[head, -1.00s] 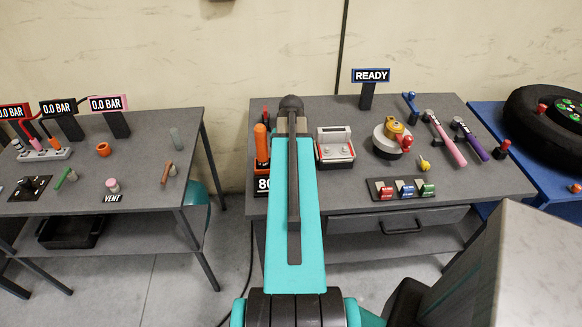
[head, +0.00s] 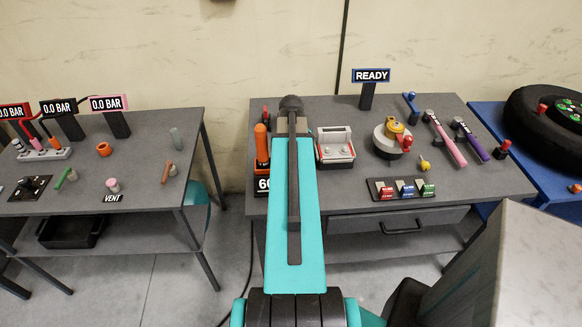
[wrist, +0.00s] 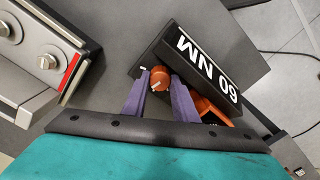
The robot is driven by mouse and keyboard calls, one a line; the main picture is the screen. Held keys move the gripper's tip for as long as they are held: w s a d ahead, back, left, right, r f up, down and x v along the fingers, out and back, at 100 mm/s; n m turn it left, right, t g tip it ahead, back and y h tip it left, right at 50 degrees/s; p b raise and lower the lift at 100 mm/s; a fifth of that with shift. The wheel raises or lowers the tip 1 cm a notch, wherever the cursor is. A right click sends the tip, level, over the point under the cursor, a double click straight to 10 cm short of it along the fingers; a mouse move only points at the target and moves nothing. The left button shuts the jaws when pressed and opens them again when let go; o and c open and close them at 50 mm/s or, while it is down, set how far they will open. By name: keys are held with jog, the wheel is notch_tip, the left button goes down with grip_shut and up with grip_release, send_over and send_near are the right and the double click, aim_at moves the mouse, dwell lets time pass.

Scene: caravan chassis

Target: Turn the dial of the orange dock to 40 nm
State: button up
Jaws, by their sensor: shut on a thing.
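The orange dock (wrist: 212,109) is at the left end of the right-hand table, partly hidden behind my arm in the head view. An orange tool handle (head: 262,143) stands up from it there. Its black display (wrist: 205,65) reads 60 NM in the wrist view, upside down; in the head view only "60" shows beside my arm. The small orange dial (wrist: 159,78) with a pale pointer mark sits beside the display. My gripper (wrist: 160,88) has its two purple fingers on either side of the dial, shut on it. The gripper's fingers are hidden in the head view.
A grey box with knobs (head: 335,147) stands close to the right of my arm. A READY sign (head: 371,76) stands behind.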

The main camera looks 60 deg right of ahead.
jog(key=shift+s+n, duration=0.1)
jog(key=shift+n, duration=0.8)
jog(key=o, duration=1)
jog(key=shift+o, duration=0.2)
jog(key=shift+a, duration=0.15)
jog(key=shift+m, duration=0.3)
